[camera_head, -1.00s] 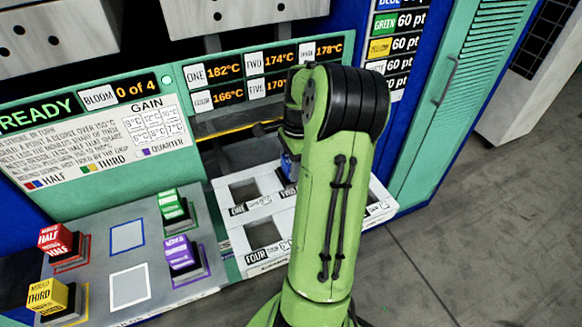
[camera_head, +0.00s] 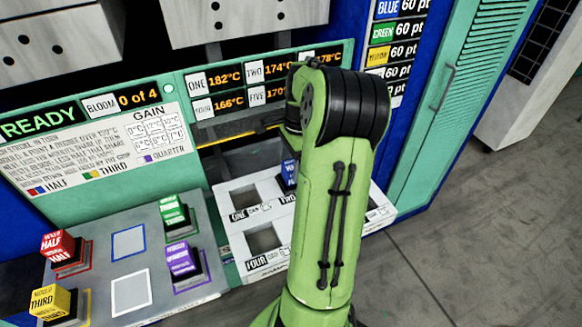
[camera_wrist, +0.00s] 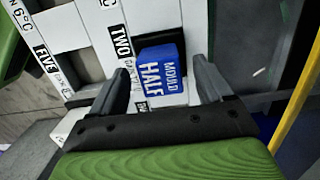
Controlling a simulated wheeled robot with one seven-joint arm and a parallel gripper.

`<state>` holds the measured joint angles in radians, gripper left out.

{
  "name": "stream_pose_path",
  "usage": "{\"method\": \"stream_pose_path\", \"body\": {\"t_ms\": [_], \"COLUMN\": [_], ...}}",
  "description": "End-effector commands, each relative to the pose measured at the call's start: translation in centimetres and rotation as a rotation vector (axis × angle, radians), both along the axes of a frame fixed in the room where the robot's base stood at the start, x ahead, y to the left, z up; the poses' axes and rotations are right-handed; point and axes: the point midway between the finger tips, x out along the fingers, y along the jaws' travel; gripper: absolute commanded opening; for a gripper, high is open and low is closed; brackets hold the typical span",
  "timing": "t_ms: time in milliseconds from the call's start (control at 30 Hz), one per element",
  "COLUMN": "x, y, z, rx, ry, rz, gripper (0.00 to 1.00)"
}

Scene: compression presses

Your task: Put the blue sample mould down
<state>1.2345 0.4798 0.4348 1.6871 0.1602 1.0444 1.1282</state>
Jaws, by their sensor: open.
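The blue sample mould (camera_wrist: 160,70), lettered MOULD HALF, stands at the place marked TWO on the white tray (camera_wrist: 92,45). My gripper (camera_wrist: 161,80) is open in the wrist view, with one finger on each side of the mould and a gap showing beside it. The mould's foot is hidden, so I cannot tell how deep it sits. In the head view part of the blue mould (camera_head: 288,174) shows left of my arm, over the tray (camera_head: 240,228). My arm hides the fingers there.
Red (camera_head: 62,247), yellow (camera_head: 49,301), green (camera_head: 173,211) and purple (camera_head: 182,259) moulds stand on the grey shelf (camera_head: 195,225) at left. Two outlined squares there are empty. Tray places ONE and FOUR look empty. Grey press blocks hang above; a green cabinet (camera_head: 465,90) stands right.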

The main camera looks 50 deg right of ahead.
Motion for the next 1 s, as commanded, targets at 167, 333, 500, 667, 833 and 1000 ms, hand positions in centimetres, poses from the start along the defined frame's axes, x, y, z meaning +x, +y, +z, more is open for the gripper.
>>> {"method": "stream_pose_path", "body": {"t_ms": [167, 333, 500, 667, 833, 1000], "x": [-0.3, -0.5, -0.6, 0.2, 2.1, -0.6], "y": [-0.6, -0.9, -1.0, 0.6, 10.4, 21.5], "z": [5.6, 8.5, 9.1, 9.8, 13.6, 16.0], "rx": [-0.005, -0.003, -0.001, -0.029, -0.197, -0.397], "ry": [-0.002, -0.001, 0.001, 0.000, -0.017, -0.105], "rz": [-0.001, -0.001, -0.001, 0.079, 0.572, 1.201], "gripper": [0.79, 0.79, 0.79, 0.79, 0.79, 0.79]}}
